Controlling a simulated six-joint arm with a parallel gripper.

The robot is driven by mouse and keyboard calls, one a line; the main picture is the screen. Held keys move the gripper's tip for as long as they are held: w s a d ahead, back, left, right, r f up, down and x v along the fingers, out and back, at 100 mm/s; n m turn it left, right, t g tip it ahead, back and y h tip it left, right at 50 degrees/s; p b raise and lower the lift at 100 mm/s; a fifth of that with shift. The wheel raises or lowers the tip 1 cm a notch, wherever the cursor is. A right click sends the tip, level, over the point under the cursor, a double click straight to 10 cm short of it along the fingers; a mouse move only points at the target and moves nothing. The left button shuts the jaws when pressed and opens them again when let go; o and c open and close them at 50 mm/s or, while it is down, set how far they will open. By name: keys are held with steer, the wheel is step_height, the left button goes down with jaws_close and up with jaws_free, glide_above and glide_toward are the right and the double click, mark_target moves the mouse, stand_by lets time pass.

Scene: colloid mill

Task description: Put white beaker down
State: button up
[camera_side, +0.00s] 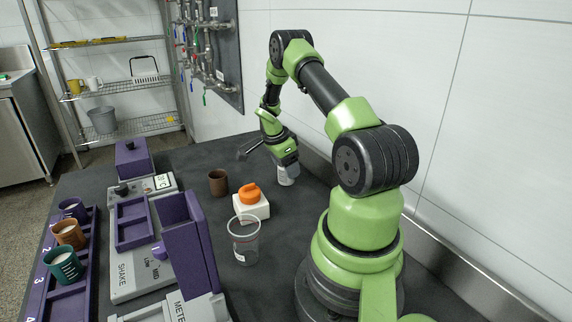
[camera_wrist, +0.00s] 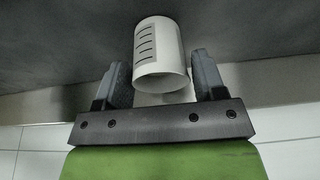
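The white beaker (camera_wrist: 158,52) has dark graduation marks on its side. In the wrist view it sits between the two fingers of my gripper (camera_wrist: 161,80), its open rim towards the camera. The fingers lie close along both sides of it, and my gripper looks shut on it. In the side view my gripper (camera_side: 286,158) points down near the back wall, with the white beaker (camera_side: 287,179) under it, low over the dark bench. I cannot tell whether its base touches the bench. My fingers are mostly hidden in the side view.
A brown cup (camera_side: 218,183), an orange-topped white block (camera_side: 250,204) and a clear beaker (camera_side: 244,240) stand left of my gripper. A wall (camera_side: 470,200) borders the bench behind.

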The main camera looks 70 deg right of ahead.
steer(key=shift+o, duration=0.6)
steer(key=shift+r, duration=0.1)
steer(key=w+a+r+n+t, duration=0.25)
steer(key=a+r, duration=0.35)
steer(key=r, duration=0.4)
steer(key=w+a+r+n+t, duration=0.1)
steer(key=w+a+r+n, duration=0.25)
steer(key=a+r, duration=0.55)
steer(key=s+a+r+n+t+y, duration=0.1)
steer(key=s+a+r+n+t, duration=0.1)
steer(key=a+n, duration=0.3)
steer(key=s+a+r+n+t+y, duration=0.2)
steer(key=s+a+r+n, duration=0.2)
steer(key=a, duration=0.4)
steer(key=s+a+r+n+t+y, duration=0.1)
steer(key=s+a+r+n+t, duration=0.1)
steer(key=s+a+n, duration=0.3)
steer(key=a+r+n, duration=0.1)
steer(key=a+n, duration=0.1)
steer(key=n, duration=0.1)
steer(key=shift+s+a, duration=0.15)
steer(key=shift+s, duration=0.1)
